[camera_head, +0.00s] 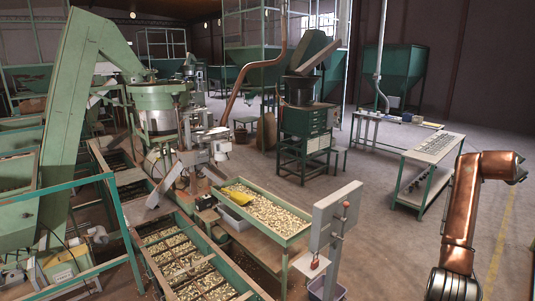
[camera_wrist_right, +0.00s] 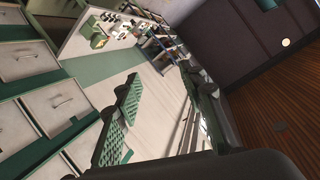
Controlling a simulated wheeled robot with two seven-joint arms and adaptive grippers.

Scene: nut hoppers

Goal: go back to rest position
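My right gripper (camera_wrist_right: 160,76) shows in the right wrist view. Its two dark fingers with green textured pads stand well apart, and nothing is between them. Behind the gap I see only pale floor and dark, thin shapes near the right finger. In the head view my copper right arm (camera_head: 462,215) stands at the right edge, bent at the top; I cannot make out its gripper there. My left arm and left gripper are not in view.
In the head view, a green tray of nuts (camera_head: 284,231) and nut-filled hoppers (camera_head: 203,287) lie in front, beside a grey post (camera_head: 334,222). A workbench (camera_head: 433,148) stands beyond my arm. The wrist view shows cabinet drawers (camera_wrist_right: 62,100) at left.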

